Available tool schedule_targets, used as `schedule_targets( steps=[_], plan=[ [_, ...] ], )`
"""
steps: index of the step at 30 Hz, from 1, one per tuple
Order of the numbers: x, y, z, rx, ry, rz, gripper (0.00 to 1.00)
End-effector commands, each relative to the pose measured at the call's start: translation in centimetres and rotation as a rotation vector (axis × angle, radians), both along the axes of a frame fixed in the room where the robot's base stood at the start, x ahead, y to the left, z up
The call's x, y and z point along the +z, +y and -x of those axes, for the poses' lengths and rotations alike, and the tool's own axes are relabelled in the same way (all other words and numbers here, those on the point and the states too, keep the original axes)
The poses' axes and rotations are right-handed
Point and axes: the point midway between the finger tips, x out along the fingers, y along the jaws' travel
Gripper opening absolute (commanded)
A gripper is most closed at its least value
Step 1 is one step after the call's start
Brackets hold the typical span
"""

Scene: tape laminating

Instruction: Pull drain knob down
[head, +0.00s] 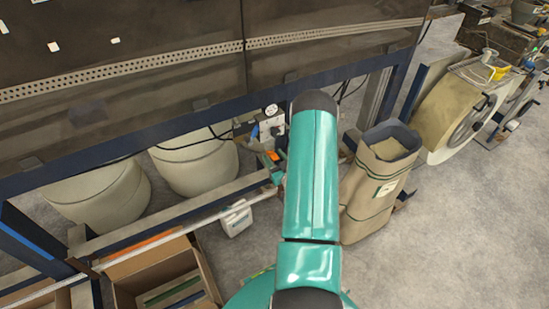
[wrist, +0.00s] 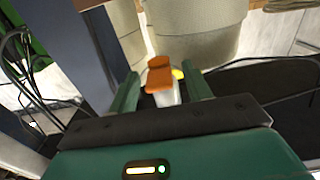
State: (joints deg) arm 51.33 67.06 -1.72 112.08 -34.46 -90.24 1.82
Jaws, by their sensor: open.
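An orange knob, apparently the drain knob (wrist: 160,75), sits on a pale grey body in the middle of the wrist view, with a small yellow part just right of it. My gripper (wrist: 162,84) is open, with one teal finger to the left of the knob and one to the right. Gaps show between the fingers and the knob, and nothing is held. In the head view a small orange part (head: 273,156) shows beside my arm near the frame's lower rail. My arm hides most of the gripper there.
A blue-framed machine (head: 150,130) stands over pale round bins (head: 195,160). A white jug (head: 236,218) and cardboard boxes (head: 160,265) are on the floor. A brown paper sack (head: 372,190) stands right of my arm. Dark cables (wrist: 25,65) hang nearby.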

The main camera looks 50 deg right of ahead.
Motion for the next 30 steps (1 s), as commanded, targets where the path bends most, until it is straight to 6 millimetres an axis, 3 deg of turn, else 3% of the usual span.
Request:
schedule_targets(
  steps=[9, 17, 30],
  plan=[
    [0.0, -0.2, -0.4, -0.001, 0.001, 0.0, 0.49],
    [0.0, -0.1, -0.3, -0.001, 0.001, 0.0, 0.0],
    [-1.7, -0.2, -0.3, -0.002, 0.002, -0.001, 0.0]
  ],
)
